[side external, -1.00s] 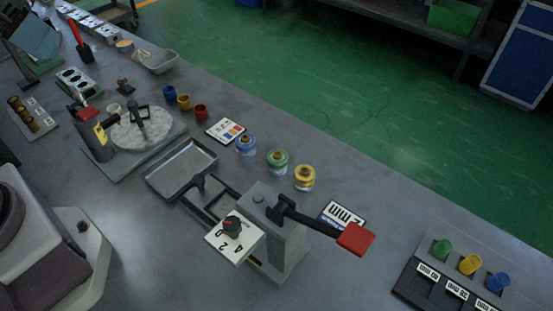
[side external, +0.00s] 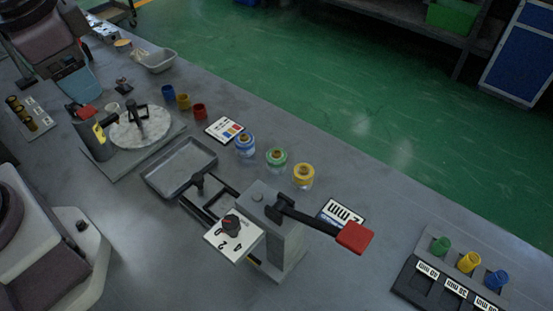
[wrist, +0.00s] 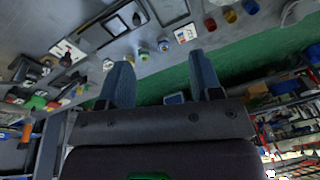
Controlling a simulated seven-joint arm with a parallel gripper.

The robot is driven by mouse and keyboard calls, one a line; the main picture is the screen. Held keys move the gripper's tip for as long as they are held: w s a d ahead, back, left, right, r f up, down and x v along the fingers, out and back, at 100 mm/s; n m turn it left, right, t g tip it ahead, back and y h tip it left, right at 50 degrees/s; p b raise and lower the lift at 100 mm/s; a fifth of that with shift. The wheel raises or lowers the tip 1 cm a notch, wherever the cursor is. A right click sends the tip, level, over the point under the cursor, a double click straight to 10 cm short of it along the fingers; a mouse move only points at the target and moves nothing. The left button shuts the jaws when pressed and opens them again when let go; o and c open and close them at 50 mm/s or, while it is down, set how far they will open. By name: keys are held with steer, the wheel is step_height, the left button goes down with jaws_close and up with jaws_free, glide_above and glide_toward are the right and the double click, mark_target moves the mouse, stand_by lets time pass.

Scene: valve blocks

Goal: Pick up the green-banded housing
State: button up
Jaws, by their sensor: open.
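The green-banded housing (side external: 277,158) stands upright on the grey bench, between the blue-banded housing (side external: 245,145) and the yellow-banded housing (side external: 304,174). In the wrist view the green-banded housing (wrist: 143,54) is small and far off, beyond the fingers. My gripper (side external: 82,88) is at the upper left in the side view, well away from the housings. In the wrist view my gripper (wrist: 160,64) has its two blue fingers wide apart with nothing between them.
A grey press with a red-ended lever (side external: 355,237) stands in front of the housings. A shallow tray (side external: 180,168), a round plate fixture (side external: 140,128) and blue, yellow and red cups (side external: 200,111) lie to the left. A rack of coloured parts (side external: 455,275) is at lower right.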

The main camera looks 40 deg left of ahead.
steer(key=w+f+m+g+y, duration=0.1)
steer(key=w+f+m+y, duration=0.4)
steer(key=f+m, duration=0.15)
steer(key=m+t+h, duration=0.4)
steer(key=m+t, duration=0.8)
steer(key=m, duration=1.3)
glide_above(271, 162)
step_height(271, 162, down, 14)
steer(key=shift+n, duration=0.25)
steer(key=f, duration=0.4)
steer(key=shift+s+d+f, duration=0.1)
steer(key=shift+s+f, duration=0.1)
steer(key=shift+s, duration=0.05)
step_height(271, 162, down, 3)
steer(key=shift+w+r, duration=0.15)
steer(key=shift+x, duration=1.3)
steer(key=shift+r+y, duration=0.2)
steer(key=shift+y, duration=0.1)
steer(key=c, duration=0.8)
